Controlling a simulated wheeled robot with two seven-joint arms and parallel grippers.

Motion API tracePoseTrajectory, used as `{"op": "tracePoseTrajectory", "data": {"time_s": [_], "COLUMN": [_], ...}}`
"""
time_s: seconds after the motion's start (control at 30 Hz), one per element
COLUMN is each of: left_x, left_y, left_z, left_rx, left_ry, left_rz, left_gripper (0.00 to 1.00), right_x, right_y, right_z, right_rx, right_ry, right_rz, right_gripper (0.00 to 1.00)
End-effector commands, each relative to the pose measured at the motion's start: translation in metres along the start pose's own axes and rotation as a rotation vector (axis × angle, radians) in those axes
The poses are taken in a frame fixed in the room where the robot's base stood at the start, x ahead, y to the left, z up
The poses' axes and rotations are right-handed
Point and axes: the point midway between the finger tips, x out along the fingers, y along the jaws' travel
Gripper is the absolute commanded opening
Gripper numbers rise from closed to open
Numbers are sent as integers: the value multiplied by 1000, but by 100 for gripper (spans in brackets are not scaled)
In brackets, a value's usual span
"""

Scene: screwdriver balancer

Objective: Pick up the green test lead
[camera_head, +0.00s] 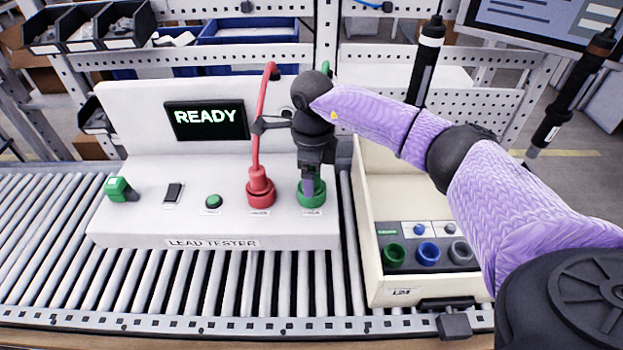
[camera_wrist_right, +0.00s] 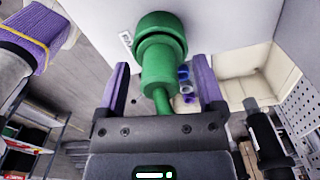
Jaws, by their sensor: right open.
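The green test lead (camera_wrist_right: 160,62) is a green plug with a cable. In the head view its base (camera_head: 311,193) sits in the lead tester's right socket, and my right gripper hides most of it. In the right wrist view the plug lies between the two purple fingers of my right gripper (camera_wrist_right: 163,88), which are open with a gap on each side of it. In the head view the right gripper (camera_head: 309,184) comes down over the plug from above. My left gripper is not in view.
The white lead tester (camera_head: 130,225) stands on the roller conveyor, its screen (camera_head: 206,119) reading READY. A red lead (camera_head: 260,188) stands just left of the green one. A cream bin (camera_head: 395,292) with green, blue and grey rings is at the right. Hanging screwdrivers (camera_head: 427,55) are behind.

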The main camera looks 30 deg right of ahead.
Motion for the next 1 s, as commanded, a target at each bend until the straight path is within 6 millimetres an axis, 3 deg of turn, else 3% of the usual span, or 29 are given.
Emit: {"op": "tracePoseTrajectory", "data": {"time_s": [0.17,0.2,0.6,0.87,1.0], "left_x": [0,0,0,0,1], "left_y": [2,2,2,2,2], "left_z": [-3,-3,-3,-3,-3], "left_rx": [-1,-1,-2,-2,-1], "left_ry": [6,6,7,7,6], "left_rz": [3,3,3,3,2], "left_gripper": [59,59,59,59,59], "right_x": [1,1,0,0,-22], "right_y": [0,0,0,0,-1], "right_z": [0,0,1,1,1], "right_rx": [0,0,-1,-1,-1], "right_ry": [-1,-1,-2,-2,-5], "right_rz": [0,0,0,0,-4], "right_gripper": [87,83,0,0,0]}}
